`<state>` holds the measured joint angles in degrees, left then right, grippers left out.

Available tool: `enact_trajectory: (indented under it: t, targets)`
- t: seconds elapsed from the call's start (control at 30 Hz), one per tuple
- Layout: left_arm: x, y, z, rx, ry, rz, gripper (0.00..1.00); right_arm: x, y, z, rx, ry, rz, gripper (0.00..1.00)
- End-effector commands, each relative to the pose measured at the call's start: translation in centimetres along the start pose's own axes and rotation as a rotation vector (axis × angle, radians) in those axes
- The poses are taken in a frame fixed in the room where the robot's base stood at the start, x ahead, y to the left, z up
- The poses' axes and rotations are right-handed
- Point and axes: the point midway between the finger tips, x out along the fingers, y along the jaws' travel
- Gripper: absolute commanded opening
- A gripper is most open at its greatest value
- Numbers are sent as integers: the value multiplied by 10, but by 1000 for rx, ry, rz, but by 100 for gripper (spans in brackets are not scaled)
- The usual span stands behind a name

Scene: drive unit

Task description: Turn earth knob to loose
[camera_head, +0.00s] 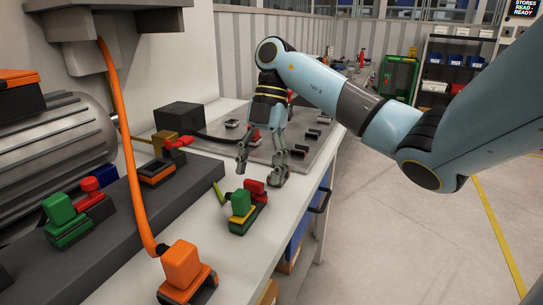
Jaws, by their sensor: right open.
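A green connector (240,204) with a yellow band and a yellow-green cable stub stands on the white bench near its front edge. A red knob (254,190) sits on its right side; it is probably the earth knob, and I cannot read its setting. My right gripper (257,177) points down just behind and above this connector. Its fingers are apart with nothing between them, and it looks clear of the knob. My left gripper is not in view.
An orange connector (182,264) with a thick orange cable (132,170) stands at the front. A grey plate (215,141) with small fittings lies behind my gripper. A ribbed motor (55,145) fills the left.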

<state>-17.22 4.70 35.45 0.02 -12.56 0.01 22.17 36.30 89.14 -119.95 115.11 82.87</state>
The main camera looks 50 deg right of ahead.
Motion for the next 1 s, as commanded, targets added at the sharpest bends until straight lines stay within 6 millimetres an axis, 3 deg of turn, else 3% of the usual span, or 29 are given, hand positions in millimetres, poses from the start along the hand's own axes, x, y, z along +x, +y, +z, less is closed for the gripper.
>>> enact_trajectory:
  t: [0.2,0.4,0.6,1.0]
  targets:
    - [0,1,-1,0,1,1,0,-22,0,49,6,0,-2,63]
    - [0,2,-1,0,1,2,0,-35,1,82,3,1,-1,63]
    - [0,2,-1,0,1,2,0,-40,0,94,0,1,-2,63]
    - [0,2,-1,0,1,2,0,-40,0,94,0,0,-2,63]
